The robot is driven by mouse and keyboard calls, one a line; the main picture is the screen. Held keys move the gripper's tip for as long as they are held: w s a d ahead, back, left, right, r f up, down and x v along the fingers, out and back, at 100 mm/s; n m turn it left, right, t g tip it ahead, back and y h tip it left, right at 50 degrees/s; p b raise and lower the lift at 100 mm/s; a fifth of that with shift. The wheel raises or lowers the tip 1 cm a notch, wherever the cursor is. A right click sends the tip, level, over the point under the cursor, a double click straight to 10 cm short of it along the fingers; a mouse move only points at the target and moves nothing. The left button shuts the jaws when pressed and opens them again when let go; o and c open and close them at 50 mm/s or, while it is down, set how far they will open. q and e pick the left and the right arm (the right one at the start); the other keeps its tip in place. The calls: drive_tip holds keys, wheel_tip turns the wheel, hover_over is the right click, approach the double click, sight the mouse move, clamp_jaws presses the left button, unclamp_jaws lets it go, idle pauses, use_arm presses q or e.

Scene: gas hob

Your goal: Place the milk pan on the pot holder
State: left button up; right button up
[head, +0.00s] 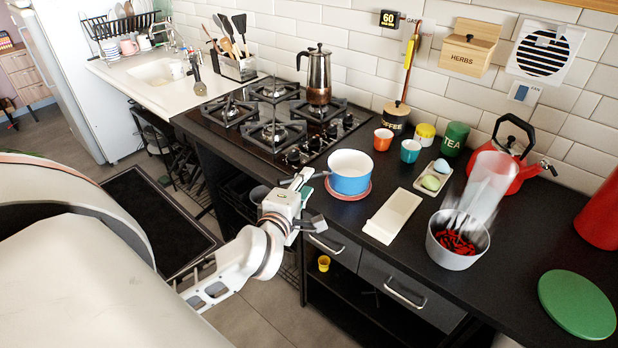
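The milk pan (350,176) is blue with a white inside and stands upright near the front edge of the black counter. Under it is a round reddish disc (347,193), which looks like a pot holder; the pan covers most of it. My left gripper (312,202) is just left of the pan, at the counter's front edge. Its fingers are spread apart, with a small green part showing between them. The pan's handle is not clear behind the gripper, and I cannot tell whether the gripper touches it.
The gas hob (272,122) with a moka pot (318,75) lies behind left. Right of the pan are a white tray (393,216), a grey pot of red pieces (457,246) and a red kettle (507,165). A green disc (577,304) lies at the right.

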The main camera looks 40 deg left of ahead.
use_arm(q)
drive_tip(key=s+d+r+m+t, duration=0.5)
drive_tip(key=s+r+m, duration=0.1)
drive_tip(key=s+m, duration=0.15)
drive_tip(key=s+d+f+m+h, duration=0.2)
drive_tip(key=d+f+m+h, duration=0.6)
drive_tip(key=d+m, duration=0.1)
drive_tip(key=s+f+m+g, duration=0.3)
drive_tip(key=f, duration=0.5)
drive_tip(key=s+d+f+m+g, duration=0.1)
drive_tip(key=s+f+m+g, duration=0.2)
drive_tip(key=f, duration=0.5)
drive_tip(key=s+d+f+m+g+y, duration=0.1)
drive_tip(key=s+f+m+g, duration=0.2)
drive_tip(key=f, duration=0.6)
drive_tip(key=shift+s+d+g, duration=0.15)
drive_tip(key=shift+s+g, duration=0.15)
drive_tip(key=shift+s, duration=0.1)
drive_tip(key=shift+m, duration=0.25)
